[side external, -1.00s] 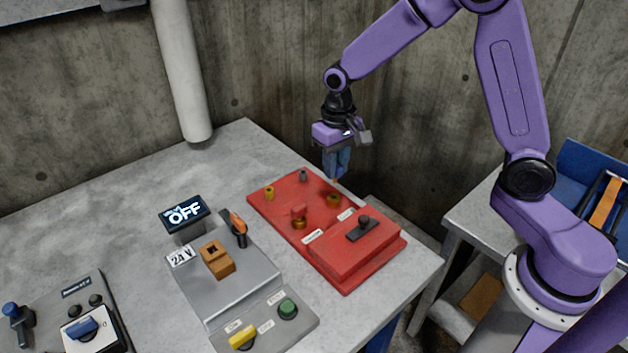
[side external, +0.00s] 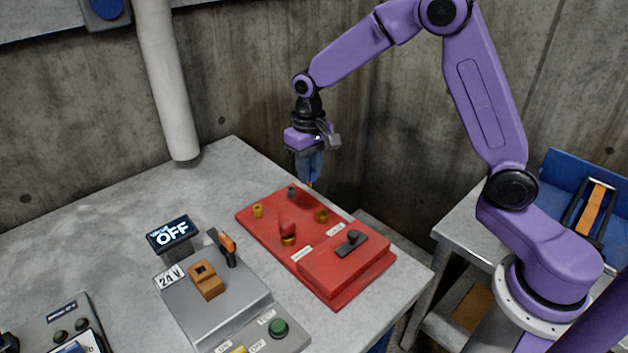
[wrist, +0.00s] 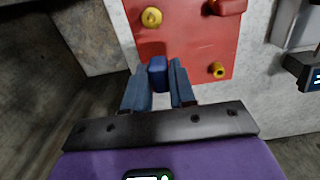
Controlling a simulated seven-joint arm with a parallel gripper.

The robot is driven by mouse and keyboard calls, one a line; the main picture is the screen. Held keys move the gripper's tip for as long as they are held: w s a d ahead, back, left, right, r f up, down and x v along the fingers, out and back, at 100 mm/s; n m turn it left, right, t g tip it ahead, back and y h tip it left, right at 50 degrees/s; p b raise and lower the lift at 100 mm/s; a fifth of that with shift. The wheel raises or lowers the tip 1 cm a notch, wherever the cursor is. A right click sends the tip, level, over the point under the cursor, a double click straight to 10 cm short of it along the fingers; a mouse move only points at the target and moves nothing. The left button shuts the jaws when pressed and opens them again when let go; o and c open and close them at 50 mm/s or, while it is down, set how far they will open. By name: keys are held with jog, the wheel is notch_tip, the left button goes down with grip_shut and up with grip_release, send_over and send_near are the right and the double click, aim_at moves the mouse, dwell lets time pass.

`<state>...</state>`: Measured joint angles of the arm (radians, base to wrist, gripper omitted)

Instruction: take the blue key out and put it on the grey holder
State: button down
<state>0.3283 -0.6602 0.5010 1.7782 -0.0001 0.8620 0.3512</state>
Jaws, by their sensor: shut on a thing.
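My gripper (side external: 309,178) is shut on the blue key (wrist: 158,72), which shows between the two fingers in the wrist view. In the side view the fingers mostly hide the key, and a small brass-coloured tip shows below them. The key is held above the far end of the red panel (side external: 272,208). A brass socket (side external: 321,215) on the panel stands empty, nearer the camera.
A red key (side external: 287,228) sits in another brass socket. A brass post (side external: 257,210) stands at the panel's left. A raised red box (side external: 345,262) with a black handle is in front. A grey console (side external: 215,295) and OFF display (side external: 172,235) lie left. A concrete wall stands behind.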

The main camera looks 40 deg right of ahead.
jog(key=w+r, duration=0.2)
jog(key=w, duration=0.5)
jog(key=shift+w+d+r, duration=0.15)
jog(key=shift+w+d, duration=0.05)
jog(key=shift+w, duration=0.05)
jog(key=shift+f, duration=2.9)
jog(key=shift+f, duration=1.75)
dwell(0.8)
jog(key=c, duration=0.8)
grip_release()
jog(key=shift+c, duration=0.2)
jog(key=shift+c, duration=0.4)
jog(key=shift+r, duration=0.1)
notch_tip(320, 180, up, 7)
